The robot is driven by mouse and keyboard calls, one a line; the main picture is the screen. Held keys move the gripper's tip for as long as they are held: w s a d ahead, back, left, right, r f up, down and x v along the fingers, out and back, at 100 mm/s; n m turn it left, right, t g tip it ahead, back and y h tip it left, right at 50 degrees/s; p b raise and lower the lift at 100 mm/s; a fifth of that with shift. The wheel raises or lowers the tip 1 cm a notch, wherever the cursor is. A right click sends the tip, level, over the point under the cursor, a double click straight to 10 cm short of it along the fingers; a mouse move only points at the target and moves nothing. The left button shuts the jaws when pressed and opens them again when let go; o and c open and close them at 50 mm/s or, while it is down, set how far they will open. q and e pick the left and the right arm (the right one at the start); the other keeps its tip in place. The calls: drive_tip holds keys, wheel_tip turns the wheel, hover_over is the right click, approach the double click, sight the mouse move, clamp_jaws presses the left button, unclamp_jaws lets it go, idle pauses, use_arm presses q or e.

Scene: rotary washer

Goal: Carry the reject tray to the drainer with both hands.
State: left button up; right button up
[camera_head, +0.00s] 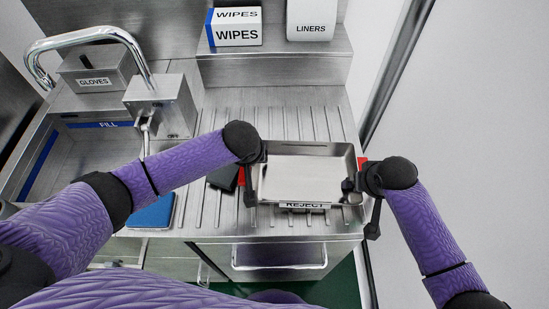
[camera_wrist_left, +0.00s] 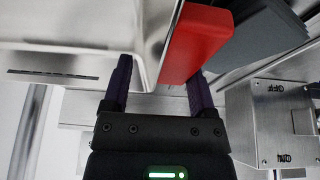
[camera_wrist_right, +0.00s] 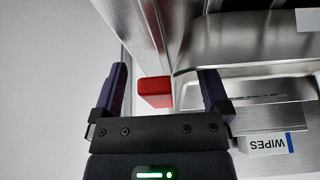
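The reject tray (camera_head: 305,206) is a shallow, empty steel tray with a REJECT label on its front wall. It lies level over the ribbed drainer (camera_head: 222,222), near its front edge. Each short side has a red handle. My left gripper (camera_head: 248,184) is at the left handle (camera_head: 241,176); in the left wrist view the red handle (camera_wrist_left: 197,45) shows by the spread fingers. My right gripper (camera_head: 360,186) is at the right handle (camera_head: 362,162); in the right wrist view the red handle (camera_wrist_right: 155,91) sits between spread fingers with gaps beside it.
A dark pad (camera_head: 223,177) and a blue pad (camera_head: 152,212) lie left of the tray. The sink (camera_head: 95,150) with its tap is further left. A wipes box (camera_head: 236,27) and a liners box (camera_head: 311,20) stand on the rear shelf. A wall closes off the right.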

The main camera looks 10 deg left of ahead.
use_arm(q)
drive_tip(key=shift+s+a+f, duration=0.2)
drive_tip(key=shift+s+f, duration=0.2)
drive_tip(key=shift+f, duration=0.1)
use_arm(e)
drive_tip(key=shift+f, duration=0.1)
use_arm(q)
drive_tip(key=shift+r+g, duration=0.3)
use_arm(e)
drive_tip(key=shift+w, duration=0.1)
use_arm(q)
drive_tip(key=v, duration=0.7)
drive_tip(key=shift+d+r, duration=0.15)
drive_tip(key=shift+r, duration=0.15)
use_arm(e)
drive_tip(key=shift+a+f, duration=0.1)
drive_tip(key=shift+a, duration=0.15)
use_arm(q)
drive_tip(key=shift+r, duration=0.2)
use_arm(e)
drive_tip(key=shift+r, duration=0.2)
drive_tip(key=v, duration=1.2)
drive_tip(key=shift+f, duration=0.1)
